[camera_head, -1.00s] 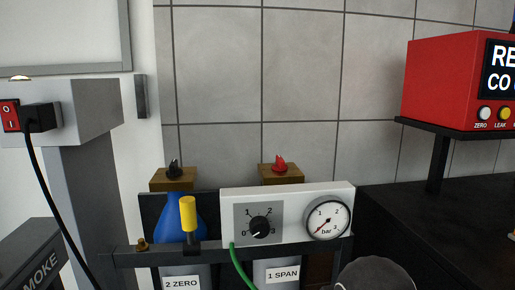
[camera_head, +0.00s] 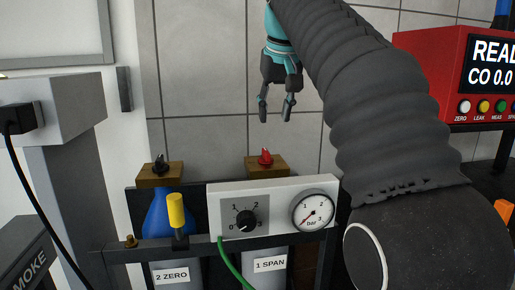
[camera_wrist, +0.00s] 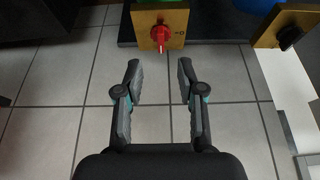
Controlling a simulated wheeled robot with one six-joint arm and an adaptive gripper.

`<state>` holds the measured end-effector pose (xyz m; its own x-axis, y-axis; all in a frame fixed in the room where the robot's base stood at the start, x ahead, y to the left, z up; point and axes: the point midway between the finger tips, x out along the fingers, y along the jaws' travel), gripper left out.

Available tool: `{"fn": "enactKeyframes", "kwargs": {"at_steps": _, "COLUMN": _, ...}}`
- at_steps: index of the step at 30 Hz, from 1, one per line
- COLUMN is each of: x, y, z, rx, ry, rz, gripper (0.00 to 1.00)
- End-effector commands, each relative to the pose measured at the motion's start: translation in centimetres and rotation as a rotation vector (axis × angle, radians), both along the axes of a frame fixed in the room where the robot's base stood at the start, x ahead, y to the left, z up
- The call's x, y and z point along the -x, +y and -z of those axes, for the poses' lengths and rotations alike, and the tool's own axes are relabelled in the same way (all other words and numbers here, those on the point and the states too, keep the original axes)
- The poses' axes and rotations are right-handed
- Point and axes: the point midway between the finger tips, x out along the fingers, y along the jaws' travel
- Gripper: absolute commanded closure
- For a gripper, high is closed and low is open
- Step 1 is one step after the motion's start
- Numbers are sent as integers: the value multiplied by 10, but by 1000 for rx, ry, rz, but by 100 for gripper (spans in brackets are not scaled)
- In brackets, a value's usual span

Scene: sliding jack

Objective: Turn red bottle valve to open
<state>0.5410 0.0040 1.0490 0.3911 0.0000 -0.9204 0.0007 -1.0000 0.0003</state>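The red bottle valve (camera_head: 265,157) is a small red knob on a brass-coloured block, above the bottle labelled 1 SPAN (camera_head: 270,264). My gripper (camera_head: 275,118) hangs above the valve in the head view, fingers downward. In the wrist view my gripper (camera_wrist: 158,75) is open and empty, its two fingers wide apart. The valve is apart from both fingers.
A black valve (camera_head: 160,164) tops the blue bottle (camera_head: 172,213) at left. A white panel (camera_head: 275,209) with a dial and gauge stands before the bottles. A yellow-handled lever (camera_head: 176,210) and green hose (camera_head: 232,262) are close by. A red analyser (camera_head: 435,70) stands right.

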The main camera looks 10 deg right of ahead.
Motion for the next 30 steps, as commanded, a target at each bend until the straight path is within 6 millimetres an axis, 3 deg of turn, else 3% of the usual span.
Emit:
{"fn": "enactKeyframes", "kwargs": {"at_steps": 6, "x": -20, "y": 1, "z": -15, "rx": 0, "ry": 7, "rz": 1, "gripper": 61}}
{"fn": "enactKeyframes", "kwargs": {"at_steps": 14, "x": -25, "y": 1, "z": -12, "rx": 0, "ry": 12, "rz": 1, "gripper": 61}}
{"fn": "enactKeyframes", "kwargs": {"at_steps": 20, "x": -32, "y": 1, "z": 8, "rx": 0, "ry": 12, "rz": 1, "gripper": 61}}
{"fn": "enactKeyframes", "kwargs": {"at_steps": 30, "x": -54, "y": 0, "z": 63, "rx": 0, "ry": 13, "rz": 1, "gripper": 61}}
